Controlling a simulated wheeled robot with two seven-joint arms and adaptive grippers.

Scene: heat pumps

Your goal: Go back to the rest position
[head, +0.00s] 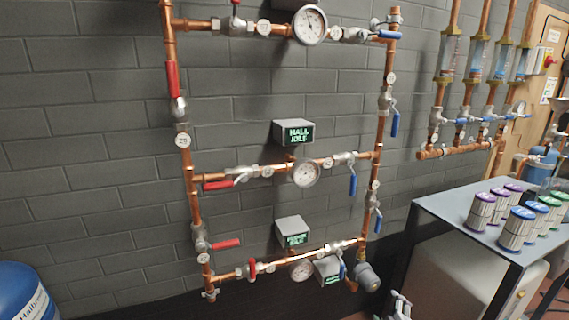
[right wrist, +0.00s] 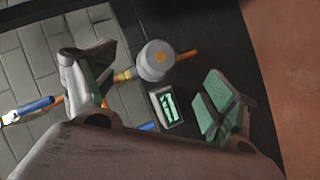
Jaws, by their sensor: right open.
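My right gripper (head: 398,302) shows at the bottom edge of the head view, right of the lower end of the copper pipe frame. In the right wrist view its two fingers (right wrist: 152,88) stand wide apart with nothing held between them. Beyond the gap are a round grey pump cap (right wrist: 155,60) and a small display box (right wrist: 167,106), apart from the fingers as far as I can tell. The same grey pump (head: 367,277) shows at the frame's lower right corner in the head view. My left gripper is not in view.
Copper pipes with gauges (head: 305,173) and red and blue valve handles run along the grey brick wall (head: 85,130). A table (head: 440,205) with several lidded containers stands at right. A blue tank (head: 22,290) is at lower left. Flow meters (head: 447,55) hang at upper right.

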